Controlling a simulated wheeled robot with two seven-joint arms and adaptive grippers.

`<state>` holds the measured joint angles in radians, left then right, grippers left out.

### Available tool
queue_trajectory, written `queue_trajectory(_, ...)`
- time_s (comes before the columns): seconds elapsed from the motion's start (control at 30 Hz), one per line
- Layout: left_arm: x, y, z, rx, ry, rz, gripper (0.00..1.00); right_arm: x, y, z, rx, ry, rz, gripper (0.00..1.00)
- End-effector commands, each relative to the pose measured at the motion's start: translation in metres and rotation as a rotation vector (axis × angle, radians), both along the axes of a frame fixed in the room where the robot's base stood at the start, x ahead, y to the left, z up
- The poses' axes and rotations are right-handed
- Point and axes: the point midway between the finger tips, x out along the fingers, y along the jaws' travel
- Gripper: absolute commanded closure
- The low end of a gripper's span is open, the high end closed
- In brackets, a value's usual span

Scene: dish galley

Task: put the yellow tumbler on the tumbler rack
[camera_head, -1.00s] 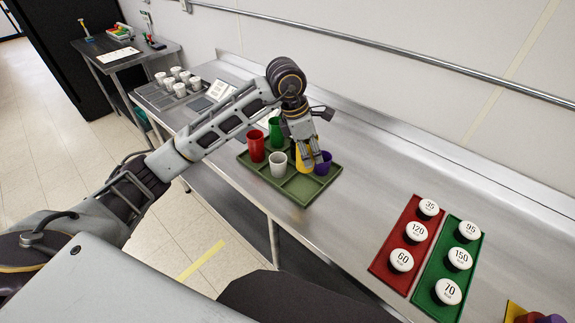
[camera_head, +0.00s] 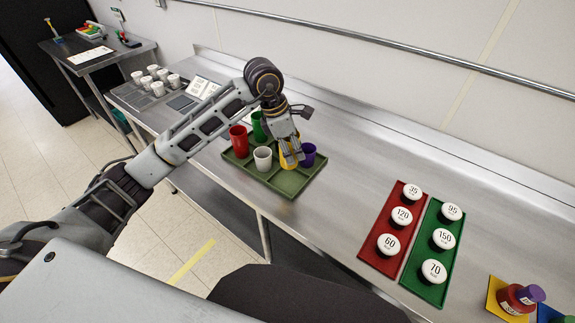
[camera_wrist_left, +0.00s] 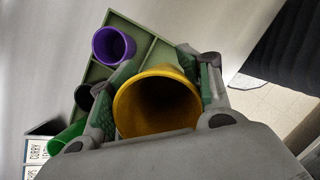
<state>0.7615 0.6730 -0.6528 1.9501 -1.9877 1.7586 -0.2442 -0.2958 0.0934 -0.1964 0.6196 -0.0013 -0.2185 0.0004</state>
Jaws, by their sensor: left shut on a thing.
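The yellow tumbler (camera_head: 290,160) is between the fingers of my left gripper (camera_head: 291,158), over the green compartment tray. In the left wrist view the yellow tumbler (camera_wrist_left: 158,103) shows its open mouth, with a finger on each side. My left gripper is shut on it. Whether its base touches the tray is hidden. In the tray, a red tumbler (camera_head: 239,138), a green tumbler (camera_head: 258,124), a white tumbler (camera_head: 263,158) and a purple tumbler (camera_head: 308,154) stand close around the gripper. No tumbler rack can be made out for sure. My right gripper is not in view.
The green tray (camera_head: 287,187) sits on a long steel counter (camera_head: 345,165). Red (camera_head: 373,247) and green (camera_head: 425,284) trays hold white-topped weights. A yellow mat (camera_head: 494,297) with stacked coloured pieces is at the lower right. White cups (camera_head: 158,88) stand at the far left.

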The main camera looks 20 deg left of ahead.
Motion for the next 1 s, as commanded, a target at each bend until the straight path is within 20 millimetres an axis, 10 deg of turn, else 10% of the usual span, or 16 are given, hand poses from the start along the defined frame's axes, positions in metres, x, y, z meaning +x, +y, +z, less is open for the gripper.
queue_trajectory(0.4,0.000,0.000,-0.044,0.000,0.000,0.000,0.77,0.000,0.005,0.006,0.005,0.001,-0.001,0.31)
queue_trajectory(1.0,-0.001,0.000,-0.058,0.000,0.002,0.000,0.77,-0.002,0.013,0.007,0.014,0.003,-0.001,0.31)
